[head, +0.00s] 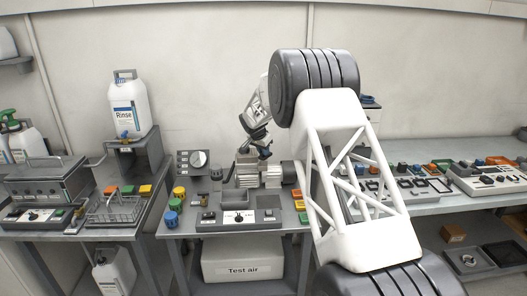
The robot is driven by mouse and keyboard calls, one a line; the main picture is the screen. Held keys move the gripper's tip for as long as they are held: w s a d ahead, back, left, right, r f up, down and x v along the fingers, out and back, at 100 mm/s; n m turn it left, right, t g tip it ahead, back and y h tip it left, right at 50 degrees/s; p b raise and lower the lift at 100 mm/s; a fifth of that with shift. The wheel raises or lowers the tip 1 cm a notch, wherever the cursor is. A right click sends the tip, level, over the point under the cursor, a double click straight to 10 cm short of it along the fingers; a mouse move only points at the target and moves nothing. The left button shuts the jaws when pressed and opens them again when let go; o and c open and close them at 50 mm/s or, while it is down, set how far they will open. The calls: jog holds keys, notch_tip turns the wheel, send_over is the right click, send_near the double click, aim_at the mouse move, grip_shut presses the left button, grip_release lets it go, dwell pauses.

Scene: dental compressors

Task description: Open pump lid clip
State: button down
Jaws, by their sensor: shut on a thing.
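The pump (257,174) is a small grey metal unit with a ribbed body. It stands behind a grey control panel (238,218) on the middle bench. My gripper (254,152) points down at the top of the pump, small and partly blended with the dark parts there. It is shut on a small part at the pump's lid, which appears to be the pump lid clip. The clip itself and the lid's edge are too small to make out, so I cannot tell the clip's position.
Yellow and blue round caps (175,205) stand left of the panel, and coloured blocks (300,204) to its right. A gauge box (192,162) stands behind. My large white arm link hides part of the right bench.

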dwell(0.3)
jog(key=c, duration=1.1)
grip_release()
jog(key=shift+v, duration=3.9)
